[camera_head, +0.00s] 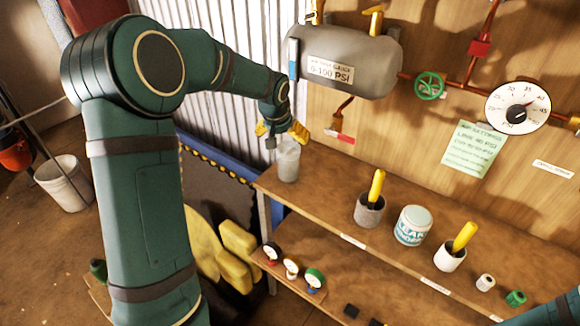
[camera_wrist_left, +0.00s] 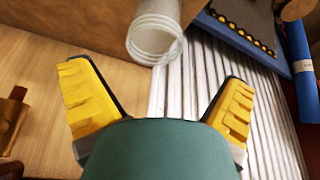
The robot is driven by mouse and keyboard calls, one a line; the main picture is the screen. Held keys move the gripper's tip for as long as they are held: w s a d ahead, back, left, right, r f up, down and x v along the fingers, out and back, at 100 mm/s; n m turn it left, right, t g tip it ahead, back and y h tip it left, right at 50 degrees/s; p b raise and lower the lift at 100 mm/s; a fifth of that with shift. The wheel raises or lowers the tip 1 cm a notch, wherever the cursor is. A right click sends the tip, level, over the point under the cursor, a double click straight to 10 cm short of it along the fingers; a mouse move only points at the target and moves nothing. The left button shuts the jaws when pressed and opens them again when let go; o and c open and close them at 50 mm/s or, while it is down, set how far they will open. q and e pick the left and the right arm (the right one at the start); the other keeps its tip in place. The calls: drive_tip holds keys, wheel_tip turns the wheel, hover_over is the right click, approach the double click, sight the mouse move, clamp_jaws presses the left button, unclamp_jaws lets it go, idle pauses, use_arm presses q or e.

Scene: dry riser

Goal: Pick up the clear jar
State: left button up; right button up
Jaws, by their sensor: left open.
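The clear jar (camera_head: 288,158) stands upright at the left end of the wooden shelf in the head view. In the left wrist view the jar (camera_wrist_left: 155,35) shows at the top, its round rim facing the camera, beyond and between the fingers. My left gripper (camera_head: 284,134) is open and empty, just above the jar in the head view. Its two yellow fingers (camera_wrist_left: 160,108) are spread wide in the left wrist view, and they do not close around the jar. My right gripper is not in view.
On the same shelf (camera_head: 330,190) stand a grey cup with a yellow handle (camera_head: 370,208), a white tin (camera_head: 413,226) and a white cup with a yellow handle (camera_head: 452,252). A grey tank (camera_head: 345,62), red pipes and a dial (camera_head: 518,107) are on the wall behind.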

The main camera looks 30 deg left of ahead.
sight(288, 151)
use_arm(q)
drive_tip(key=x, duration=0.4)
drive_tip(key=b+x, duration=0.1)
drive_tip(key=x, duration=0.2)
drive_tip(key=shift+d+f, duration=0.15)
drive_tip(key=shift+d, duration=0.2)
drive_tip(key=shift+w+a+f, duration=0.1)
drive_tip(key=shift+w+f, duration=0.2)
drive_tip(key=shift+f, duration=0.05)
drive_tip(key=shift+r, duration=0.1)
drive_tip(key=c, duration=1.3)
